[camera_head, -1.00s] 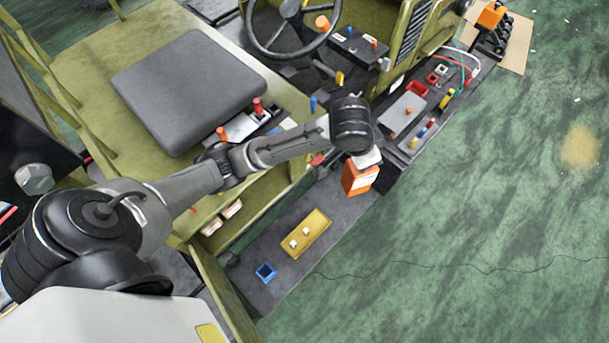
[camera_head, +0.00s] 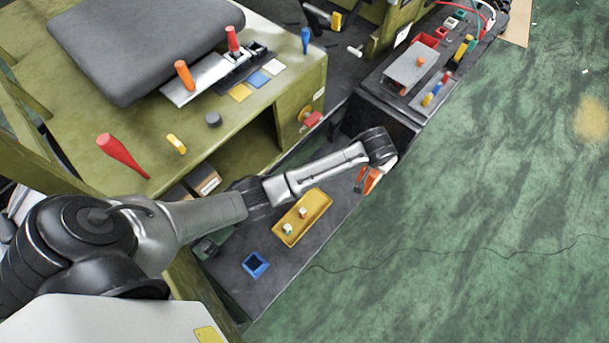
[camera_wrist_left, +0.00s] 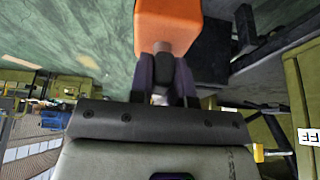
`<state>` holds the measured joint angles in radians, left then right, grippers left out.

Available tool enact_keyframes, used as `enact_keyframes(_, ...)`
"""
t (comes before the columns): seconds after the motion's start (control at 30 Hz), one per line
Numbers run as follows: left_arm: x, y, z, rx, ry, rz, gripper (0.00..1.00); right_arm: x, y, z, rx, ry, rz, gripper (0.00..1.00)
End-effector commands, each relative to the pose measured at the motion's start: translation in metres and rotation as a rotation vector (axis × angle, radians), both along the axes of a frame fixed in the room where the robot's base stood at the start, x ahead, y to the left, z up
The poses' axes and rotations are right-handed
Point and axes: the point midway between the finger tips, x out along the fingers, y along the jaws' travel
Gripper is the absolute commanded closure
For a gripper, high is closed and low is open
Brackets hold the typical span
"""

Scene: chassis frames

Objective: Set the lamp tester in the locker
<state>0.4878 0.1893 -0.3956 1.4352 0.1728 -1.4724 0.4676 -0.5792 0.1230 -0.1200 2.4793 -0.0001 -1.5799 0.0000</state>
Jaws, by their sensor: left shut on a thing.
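My left gripper (camera_head: 383,167) is shut on an orange block-shaped tool (camera_head: 369,180), which appears to be the lamp tester. It is held near the right edge of the dark lower platform. In the left wrist view the orange body (camera_wrist_left: 167,28) sticks out beyond the two dark fingers (camera_wrist_left: 162,80), which pinch its narrow grey end. An olive compartment (camera_head: 262,132) under the seat deck is open at its front and may be the locker. My right gripper is in neither view.
A yellow tray (camera_head: 318,206) with small pale pieces and a blue square cup (camera_head: 255,264) stand on the dark platform (camera_head: 300,262). A small box (camera_head: 206,183) sits near the compartment's left part. A red knob (camera_head: 312,119) juts from the olive end panel.

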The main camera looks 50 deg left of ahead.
Motion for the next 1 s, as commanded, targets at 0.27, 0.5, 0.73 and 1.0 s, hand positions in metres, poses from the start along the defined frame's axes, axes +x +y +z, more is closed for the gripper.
enact_keyframes(0.27, -0.002, 0.019, -0.032, 0.001, -0.001, 0.017, 1.0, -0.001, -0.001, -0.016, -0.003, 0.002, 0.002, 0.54)
enact_keyframes(0.5, -0.013, 0.067, -0.062, 0.002, -0.001, 0.017, 1.0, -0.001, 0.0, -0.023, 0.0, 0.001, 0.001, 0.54)
enact_keyframes(0.73, -0.02, 0.101, -0.082, 0.0, -0.002, 0.015, 1.0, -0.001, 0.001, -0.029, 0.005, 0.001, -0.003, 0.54)
enact_keyframes(1.0, -0.023, 0.113, -0.089, -0.001, -0.003, 0.014, 1.0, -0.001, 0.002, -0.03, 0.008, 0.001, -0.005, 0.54)
